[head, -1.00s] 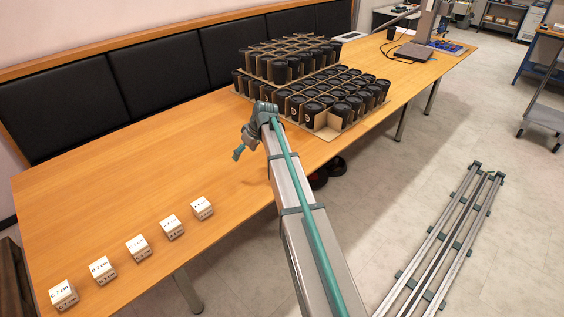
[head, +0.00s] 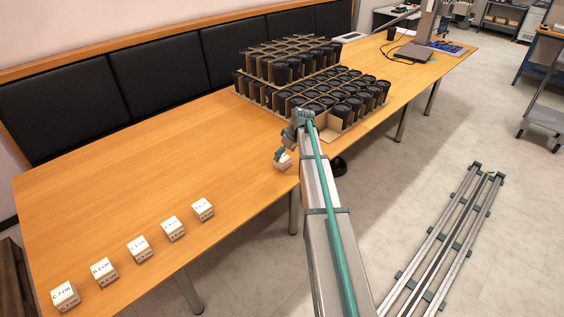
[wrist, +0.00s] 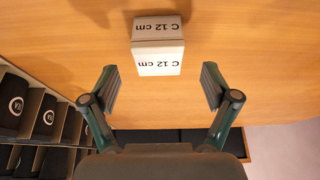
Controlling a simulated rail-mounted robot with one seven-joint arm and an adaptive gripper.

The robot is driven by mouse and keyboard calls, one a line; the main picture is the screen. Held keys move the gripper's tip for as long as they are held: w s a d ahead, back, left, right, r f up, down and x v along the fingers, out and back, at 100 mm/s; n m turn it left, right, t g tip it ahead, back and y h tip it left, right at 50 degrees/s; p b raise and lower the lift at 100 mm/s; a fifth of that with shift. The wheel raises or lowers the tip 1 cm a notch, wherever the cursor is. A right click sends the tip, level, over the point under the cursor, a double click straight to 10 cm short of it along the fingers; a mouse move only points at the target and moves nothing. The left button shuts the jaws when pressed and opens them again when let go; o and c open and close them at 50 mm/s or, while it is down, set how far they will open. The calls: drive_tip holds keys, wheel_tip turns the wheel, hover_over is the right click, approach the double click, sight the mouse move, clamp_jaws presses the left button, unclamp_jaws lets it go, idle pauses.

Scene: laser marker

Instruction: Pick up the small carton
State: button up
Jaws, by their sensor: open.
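A small white carton (wrist: 158,45) marked "C 12 cm" lies on the wooden table in the wrist view. My gripper (wrist: 158,82) is open and empty there, with one finger to each side, and the carton sits just beyond the fingertips, roughly centred between them. In the head view a small white carton (head: 284,163) shows right under my gripper (head: 280,154), partly covered by it, near the table's front edge. I cannot tell the exact height of the fingers above it.
Several similar white cartons stand in a row at the table's left, such as the nearest one (head: 65,295). Black cups (head: 340,92) in cardboard trays fill the table behind and right of my gripper. The table's middle left is clear.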

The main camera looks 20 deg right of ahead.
sight(283, 158)
drive_tip(key=p+x, duration=0.1)
drive_tip(key=x, duration=0.4)
drive_tip(key=shift+d+p, duration=0.1)
drive_tip(key=shift+p, duration=0.2)
drive_tip(key=c, duration=1.3)
